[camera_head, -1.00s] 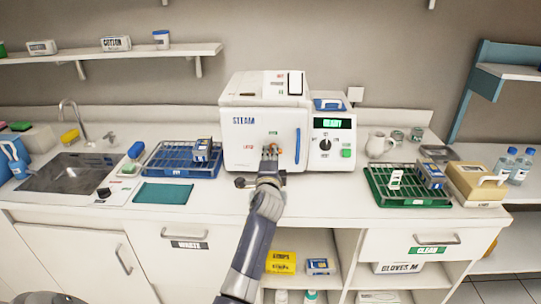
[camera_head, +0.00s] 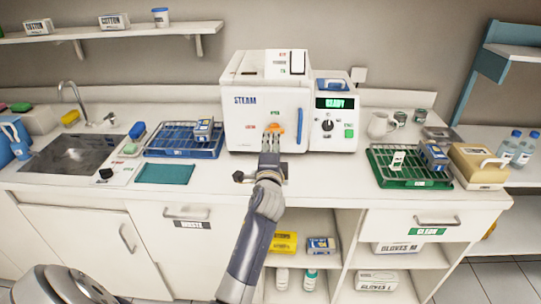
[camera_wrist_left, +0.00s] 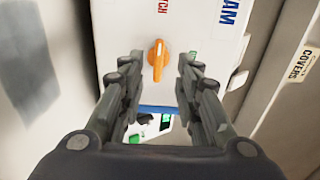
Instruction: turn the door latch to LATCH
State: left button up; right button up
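The door latch (camera_head: 274,128) is an orange knob low on the white door of the STEAM machine (camera_head: 240,115). My left gripper (camera_head: 270,143) is just below and in front of the latch. In the wrist view my left gripper (camera_wrist_left: 158,68) is open, its fingers on either side of the knob with visible gaps. My right gripper is not in view.
A blue rack (camera_head: 185,153) stands left of the machine and a green rack (camera_head: 380,172) to its right. The counter (camera_head: 320,190) in front is mostly clear.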

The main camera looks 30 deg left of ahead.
pick_arm(q)
jog(key=shift+v, duration=3)
jog(key=shift+r, duration=0.1)
